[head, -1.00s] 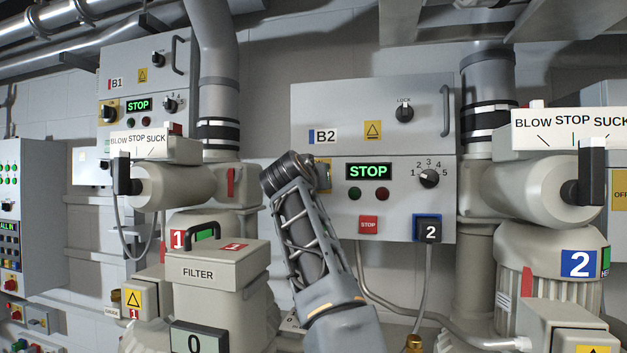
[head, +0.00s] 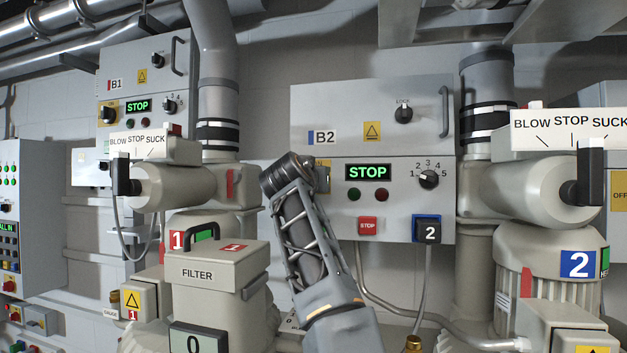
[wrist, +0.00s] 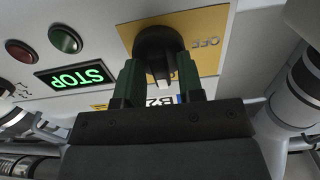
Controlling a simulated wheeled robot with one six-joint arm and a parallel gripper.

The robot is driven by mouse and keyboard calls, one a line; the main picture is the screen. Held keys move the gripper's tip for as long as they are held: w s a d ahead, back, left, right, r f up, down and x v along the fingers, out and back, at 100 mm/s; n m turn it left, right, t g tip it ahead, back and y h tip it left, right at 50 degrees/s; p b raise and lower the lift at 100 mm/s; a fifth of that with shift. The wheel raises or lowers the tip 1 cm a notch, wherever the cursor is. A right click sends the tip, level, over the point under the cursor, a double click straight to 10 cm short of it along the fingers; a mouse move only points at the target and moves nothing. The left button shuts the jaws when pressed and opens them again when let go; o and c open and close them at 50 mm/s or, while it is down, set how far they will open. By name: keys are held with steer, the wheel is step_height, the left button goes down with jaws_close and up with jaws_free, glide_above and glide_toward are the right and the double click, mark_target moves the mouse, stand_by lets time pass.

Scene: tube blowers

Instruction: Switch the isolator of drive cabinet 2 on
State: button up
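Cabinet B2 (head: 375,110) is drive cabinet 2, with STOP on its green display. Its isolator is a black knob (wrist: 158,45) on a yellow plate (wrist: 208,22), seen upside down in the wrist view. OFF is printed to the knob's right there. The knob's pale mark points down the picture, toward the B2 label and away from OFF. My gripper (wrist: 161,80) has its two dark green fingers on either side of the knob, seemingly with a gap. Whether they touch it is unclear. In the head view my arm hides most of the isolator; a yellow corner (head: 323,178) shows.
The filter box (head: 222,262) stands close at lower left, and blower 2 (head: 550,260) at right.

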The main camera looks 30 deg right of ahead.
steer(key=shift+o, duration=0.5)
steer(key=shift+s, duration=0.1)
steer(key=b+v, duration=0.5)
steer(key=v, duration=0.8)
steer(key=shift+s+a, duration=0.25)
